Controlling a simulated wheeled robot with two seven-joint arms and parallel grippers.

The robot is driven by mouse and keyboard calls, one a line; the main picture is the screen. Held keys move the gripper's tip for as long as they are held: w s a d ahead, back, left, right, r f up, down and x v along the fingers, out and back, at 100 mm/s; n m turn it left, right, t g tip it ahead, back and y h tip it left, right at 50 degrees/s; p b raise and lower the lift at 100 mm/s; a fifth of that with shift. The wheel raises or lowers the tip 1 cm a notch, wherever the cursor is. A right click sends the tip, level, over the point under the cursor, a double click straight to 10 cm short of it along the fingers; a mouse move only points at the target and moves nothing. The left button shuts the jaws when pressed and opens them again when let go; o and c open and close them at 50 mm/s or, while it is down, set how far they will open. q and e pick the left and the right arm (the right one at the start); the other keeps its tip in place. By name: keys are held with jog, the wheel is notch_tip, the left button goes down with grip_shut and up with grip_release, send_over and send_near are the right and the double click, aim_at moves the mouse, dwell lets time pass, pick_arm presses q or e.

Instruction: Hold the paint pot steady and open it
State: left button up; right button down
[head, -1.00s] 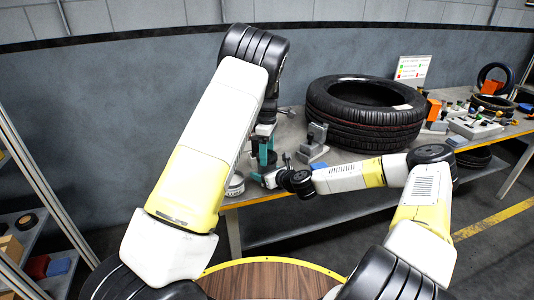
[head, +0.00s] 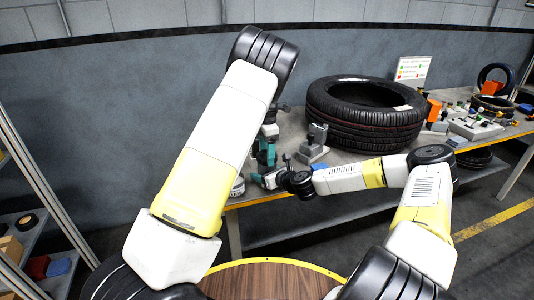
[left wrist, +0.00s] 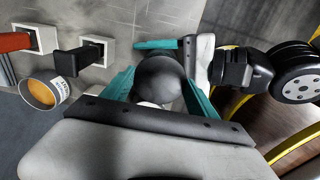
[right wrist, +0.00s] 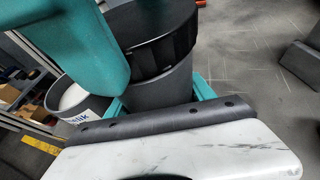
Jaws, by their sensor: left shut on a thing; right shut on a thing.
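The paint pot (right wrist: 160,92) is a dark grey cylinder with a black ribbed lid (right wrist: 172,52) on top, seen in the right wrist view. My right gripper (right wrist: 160,101) is shut on the pot's body from the side. In the left wrist view the dark round lid (left wrist: 160,76) lies between the teal fingers of my left gripper (left wrist: 160,88), which is shut on it from above. A teal finger of it crosses the upper left of the right wrist view. In the head view my left gripper (head: 266,152) and right gripper (head: 267,180) meet at the bench edge, mostly hiding the pot.
Grey blocks with handles (head: 313,148) stand close by. A large tyre (head: 366,115) lies on the workbench (head: 290,124) behind my right arm. Small parts lie farther right.

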pick_arm(q)
jog(key=shift+r, duration=0.15)
jog(key=shift+r, duration=0.95)
jog(key=shift+r, duration=2)
pick_arm(e)
jog(key=shift+c, duration=1.3)
grip_release()
